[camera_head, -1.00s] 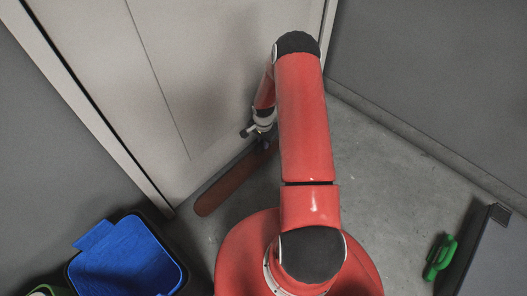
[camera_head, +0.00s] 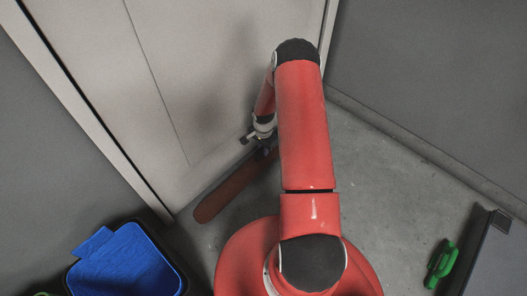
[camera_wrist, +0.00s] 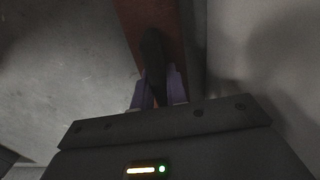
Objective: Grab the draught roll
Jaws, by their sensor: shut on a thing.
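The draught roll (camera_head: 225,193) is a long reddish-brown roll lying along the foot of the pale door. Its near left end is clear, and its far end passes behind my arm. My gripper (camera_head: 268,142) is at the far part of the roll, partly hidden by my arm. In the wrist view the roll (camera_wrist: 174,30) runs up and away from my gripper (camera_wrist: 158,85). The fingers are shut on a dark strap-like piece (camera_wrist: 153,50) lying over the roll. How it joins the roll is too dark to tell.
The pale door (camera_head: 110,70) stands directly behind the roll. A blue-lined bin (camera_head: 127,262) is at the lower left.

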